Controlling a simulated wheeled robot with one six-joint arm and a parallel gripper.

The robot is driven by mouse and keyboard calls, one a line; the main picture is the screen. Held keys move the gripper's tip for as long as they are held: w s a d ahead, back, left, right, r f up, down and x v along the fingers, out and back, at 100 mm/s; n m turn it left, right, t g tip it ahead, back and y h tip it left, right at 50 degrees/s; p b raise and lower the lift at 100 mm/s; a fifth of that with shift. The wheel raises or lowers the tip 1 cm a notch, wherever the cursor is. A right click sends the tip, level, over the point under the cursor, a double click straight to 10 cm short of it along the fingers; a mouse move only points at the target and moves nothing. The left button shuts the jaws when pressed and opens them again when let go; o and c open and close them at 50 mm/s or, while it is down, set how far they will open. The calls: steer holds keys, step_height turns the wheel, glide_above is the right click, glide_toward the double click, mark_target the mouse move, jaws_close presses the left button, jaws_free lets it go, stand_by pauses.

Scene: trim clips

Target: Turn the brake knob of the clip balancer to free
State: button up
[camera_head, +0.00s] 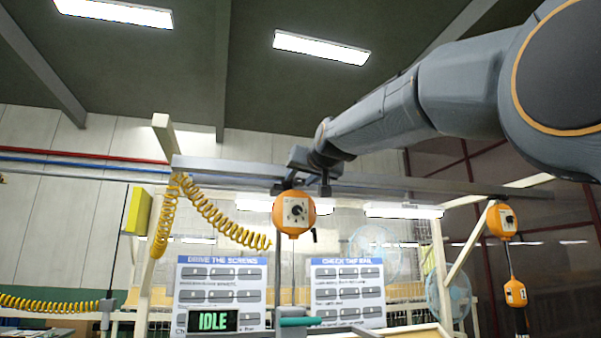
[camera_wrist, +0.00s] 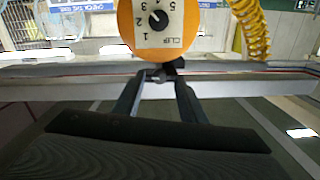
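The clip balancer (camera_head: 294,222) is a round orange housing hanging under a grey overhead rail. Its white face plate carries a round black knob (camera_head: 297,211). The wrist view shows the balancer (camera_wrist: 198,35) upside down, with a dial of numbers, the word CLIP and the black knob (camera_wrist: 158,19) with a white pointer mark. I cannot read a "free" mark. My gripper (camera_head: 307,187) is just above the housing near the rail. In the wrist view my gripper (camera_wrist: 159,80) has its two fingers apart, nothing held, by the balancer's hanger. The knob is clear of the fingers.
The grey rail (camera_head: 400,186) runs across close to my gripper. A yellow coiled hose (camera_head: 222,222) hangs at left. Another orange balancer (camera_head: 502,221) hangs at right. Two instruction boards (camera_head: 222,285) and a sign reading IDLE (camera_head: 213,321) stand below.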

steer(key=shift+w, duration=0.4)
steer(key=shift+c, duration=0.3)
jaws_close()
